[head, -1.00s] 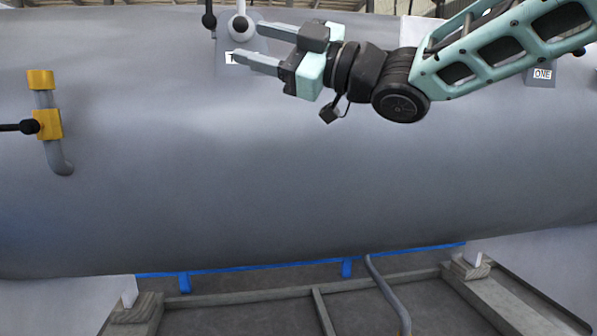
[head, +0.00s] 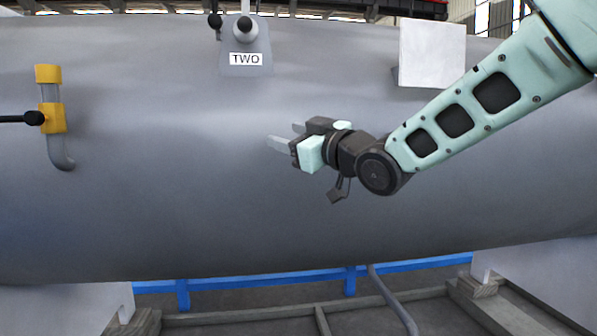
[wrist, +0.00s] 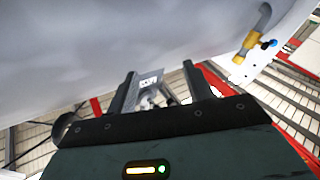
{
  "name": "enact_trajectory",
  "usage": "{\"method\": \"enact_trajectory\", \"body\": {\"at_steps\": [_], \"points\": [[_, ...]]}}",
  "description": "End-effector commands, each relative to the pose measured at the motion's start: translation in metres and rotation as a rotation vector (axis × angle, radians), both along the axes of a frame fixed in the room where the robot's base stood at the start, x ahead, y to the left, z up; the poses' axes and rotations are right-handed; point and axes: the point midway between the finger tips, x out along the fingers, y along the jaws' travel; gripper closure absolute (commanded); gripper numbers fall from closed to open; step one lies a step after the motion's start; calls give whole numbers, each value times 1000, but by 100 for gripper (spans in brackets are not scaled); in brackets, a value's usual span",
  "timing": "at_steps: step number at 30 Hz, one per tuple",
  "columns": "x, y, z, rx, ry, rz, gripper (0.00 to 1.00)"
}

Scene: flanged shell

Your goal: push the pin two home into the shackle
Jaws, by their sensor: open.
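The bracket labelled TWO (head: 246,70) stands on the upper part of the grey shell. At its top is a pale rounded fitting, the shackle as far as I can tell, with a dark ball (head: 245,24) in front of it. A second dark knob (head: 214,20) sits just to its left. I cannot tell how far the pin is in. My gripper (head: 281,138) is open and empty, below and a little right of the bracket, clear of it. In the wrist view my gripper (wrist: 160,78) has its fingers apart, with the labelled bracket (wrist: 150,80) small and distant between them.
The grey shell (head: 200,190) fills most of the view. A yellow clamp (head: 52,118) with a grey hooked rod and a black-knobbed handle is at the left. A white box-like panel (head: 432,53) is at the upper right. The space around the bracket's front looks clear.

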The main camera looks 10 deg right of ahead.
Motion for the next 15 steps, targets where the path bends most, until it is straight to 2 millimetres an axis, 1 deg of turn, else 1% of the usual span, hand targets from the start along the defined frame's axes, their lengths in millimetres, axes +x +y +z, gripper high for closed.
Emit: {"method": "enact_trajectory", "body": {"at_steps": [1, 6, 10, 15], "points": [[3, -2, -13, 9, 17, -17, 49], [11, -10, -36, 40, 51, -63, 49], [15, -14, -48, 55, 70, -90, 49], [17, -17, -55, 64, 80, -106, 49]]}}
